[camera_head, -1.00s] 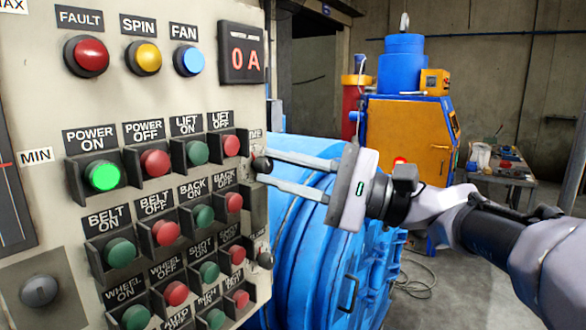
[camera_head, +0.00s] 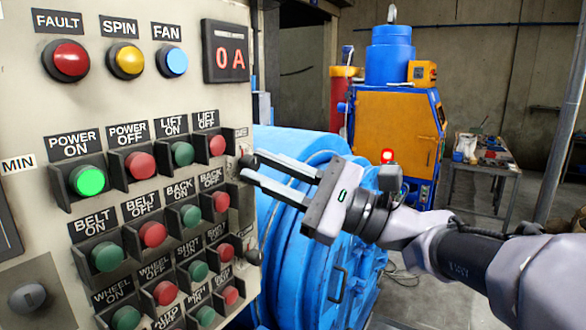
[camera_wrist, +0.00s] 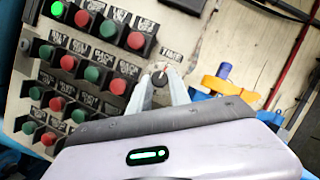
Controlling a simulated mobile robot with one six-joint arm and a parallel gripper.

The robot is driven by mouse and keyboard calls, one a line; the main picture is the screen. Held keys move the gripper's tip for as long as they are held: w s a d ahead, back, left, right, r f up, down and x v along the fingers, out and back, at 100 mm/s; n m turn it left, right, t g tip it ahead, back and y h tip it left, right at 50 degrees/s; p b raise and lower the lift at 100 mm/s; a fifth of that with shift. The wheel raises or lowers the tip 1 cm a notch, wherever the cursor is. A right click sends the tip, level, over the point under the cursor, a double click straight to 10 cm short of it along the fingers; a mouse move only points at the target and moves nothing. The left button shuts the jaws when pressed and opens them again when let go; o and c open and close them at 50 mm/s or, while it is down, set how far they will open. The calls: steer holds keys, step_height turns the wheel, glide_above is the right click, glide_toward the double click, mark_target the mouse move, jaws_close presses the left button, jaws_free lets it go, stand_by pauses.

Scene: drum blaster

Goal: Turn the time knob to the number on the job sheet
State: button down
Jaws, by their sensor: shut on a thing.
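The time knob (camera_head: 247,161) is a small dark knob at the right edge of the grey control panel (camera_head: 200,95). In the wrist view the knob (camera_wrist: 158,79) sits between my fingertips, just below a label reading TIME (camera_wrist: 172,57). My gripper (camera_head: 249,168) is shut on the knob, with one finger on each side. The fingers come in from the right and are tilted. The fingers and the small scale hide part of the knob's marks, so its setting cannot be read. No job sheet can be made out in these views.
Rows of red and green buttons (camera_head: 141,166) lie close left of my fingers; the power-on button (camera_head: 87,181) glows green. Another dark knob (camera_head: 253,257) sits lower on the panel edge. A blue drum machine (camera_head: 310,240) stands behind my gripper. A display (camera_head: 226,51) reads 0 A.

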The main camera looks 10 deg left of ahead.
steer(key=c, duration=1.5)
jaws_free()
steer(key=b+v, duration=0.3)
steer(key=v, duration=1.4)
steer(key=shift+d, duration=0.25)
